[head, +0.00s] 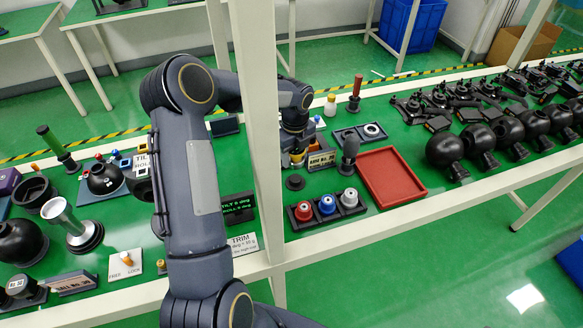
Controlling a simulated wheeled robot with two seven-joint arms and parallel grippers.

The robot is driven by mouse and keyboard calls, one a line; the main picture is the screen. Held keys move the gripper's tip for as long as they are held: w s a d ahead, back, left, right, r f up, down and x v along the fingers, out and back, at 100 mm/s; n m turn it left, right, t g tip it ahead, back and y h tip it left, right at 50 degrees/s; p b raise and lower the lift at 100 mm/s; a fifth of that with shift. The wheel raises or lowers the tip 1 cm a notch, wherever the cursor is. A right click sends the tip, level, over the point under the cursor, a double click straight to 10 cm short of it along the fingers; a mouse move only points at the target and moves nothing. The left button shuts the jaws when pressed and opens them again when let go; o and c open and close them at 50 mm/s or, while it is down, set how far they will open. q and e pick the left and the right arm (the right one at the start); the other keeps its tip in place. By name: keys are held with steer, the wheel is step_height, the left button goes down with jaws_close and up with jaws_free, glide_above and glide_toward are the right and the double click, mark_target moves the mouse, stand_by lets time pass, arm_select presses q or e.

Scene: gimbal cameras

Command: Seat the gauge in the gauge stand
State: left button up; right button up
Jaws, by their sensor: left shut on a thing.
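My left gripper (294,153) points down over the green bench, just right of the white post. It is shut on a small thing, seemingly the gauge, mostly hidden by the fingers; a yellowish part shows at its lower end. I cannot tell for sure which piece is the gauge stand. A small dark round piece (294,182) lies on the bench just below the gripper. A dark plate with a white ring (372,130) lies further right. My right gripper is out of view.
A white post crosses in front of my left forearm. A red tray (391,178) and a black rack of red, blue and white knobs (327,206) stand near the gripper. Several black spheres (444,150) line the right.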

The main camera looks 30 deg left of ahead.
arm_select(q)
steer(key=shift+r, duration=0.1)
stand_by(0.3)
steer(key=b, duration=0.3)
glide_above(294, 177)
steer(key=shift+d+f, duration=0.1)
steer(key=shift+f, duration=2.85)
steer(key=shift+f+b, duration=0.9)
steer(key=shift+f, duration=0.35)
steer(key=o, duration=1.2)
